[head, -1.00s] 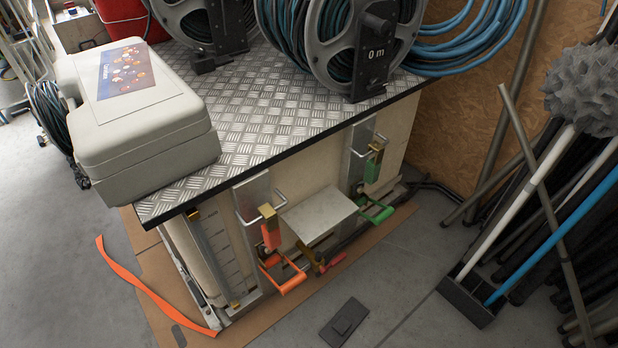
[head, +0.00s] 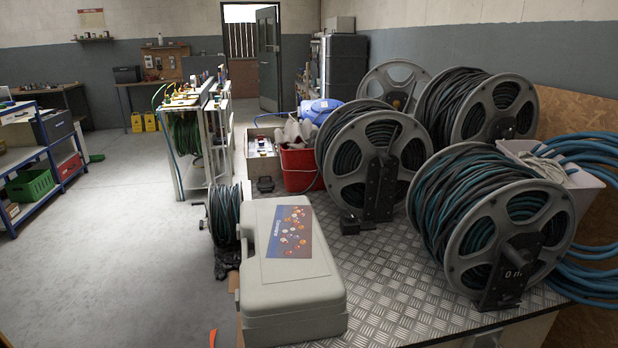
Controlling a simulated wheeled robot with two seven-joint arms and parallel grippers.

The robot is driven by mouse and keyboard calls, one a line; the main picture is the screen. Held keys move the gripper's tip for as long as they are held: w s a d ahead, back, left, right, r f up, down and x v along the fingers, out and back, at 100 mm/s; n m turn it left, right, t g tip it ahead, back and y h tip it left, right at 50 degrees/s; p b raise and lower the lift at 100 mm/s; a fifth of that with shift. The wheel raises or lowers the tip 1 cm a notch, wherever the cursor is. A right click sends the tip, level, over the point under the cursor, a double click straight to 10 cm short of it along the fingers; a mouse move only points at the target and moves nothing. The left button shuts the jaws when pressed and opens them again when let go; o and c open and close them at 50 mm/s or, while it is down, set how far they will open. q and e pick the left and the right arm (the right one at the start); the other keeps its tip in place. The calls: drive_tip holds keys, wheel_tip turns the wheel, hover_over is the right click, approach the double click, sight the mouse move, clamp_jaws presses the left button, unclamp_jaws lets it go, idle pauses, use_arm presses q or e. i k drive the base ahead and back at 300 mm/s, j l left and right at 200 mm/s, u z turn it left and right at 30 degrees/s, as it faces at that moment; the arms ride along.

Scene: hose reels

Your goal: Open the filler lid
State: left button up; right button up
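No filler lid can be made out in the head view. A blue rounded container (head: 321,110) stands at the back, behind the red bucket; it is partly hidden and too small to tell whether a lid is on it. Several hose reels stand on the checker-plate bench top (head: 385,290), among them a front reel (head: 500,225) with dark and teal hose, marked "0 m". Neither of my grippers is in view.
A grey plastic case (head: 290,275) lies at the bench's near left corner. A red bucket (head: 300,170) with grey cloth stands behind it. A tool rack (head: 190,140) and blue shelves (head: 40,150) stand left. The grey floor (head: 120,250) between is clear. A dark door (head: 268,60) stands open.

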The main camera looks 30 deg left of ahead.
sight(261, 184)
drive_tip(key=j+u, duration=0.15)
drive_tip(key=u, duration=0.2)
drive_tip(key=j+u, duration=0.15)
drive_tip(key=u, duration=0.25)
drive_tip(key=j+u, duration=0.15)
drive_tip(key=u, duration=0.2)
drive_tip(key=i+j+u, duration=0.3)
drive_tip(key=i+j, duration=0.25)
drive_tip(key=j, duration=0.3)
drive_tip(key=i+j+u, duration=0.3)
drive_tip(key=i+j, duration=0.3)
drive_tip(key=i+z, duration=0.1)
drive_tip(key=i, duration=0.55)
drive_tip(key=i+z, duration=0.15)
drive_tip(key=i, duration=0.5)
drive_tip(key=i+j+z, duration=0.1)
drive_tip(key=i, duration=0.55)
drive_tip(key=i+j+z, duration=0.2)
drive_tip(key=i, duration=0.25)
drive_tip(key=i+j+z, duration=0.15)
drive_tip(key=i, duration=0.3)
drive_tip(key=i+j+z, duration=0.2)
drive_tip(key=i+j, duration=0.25)
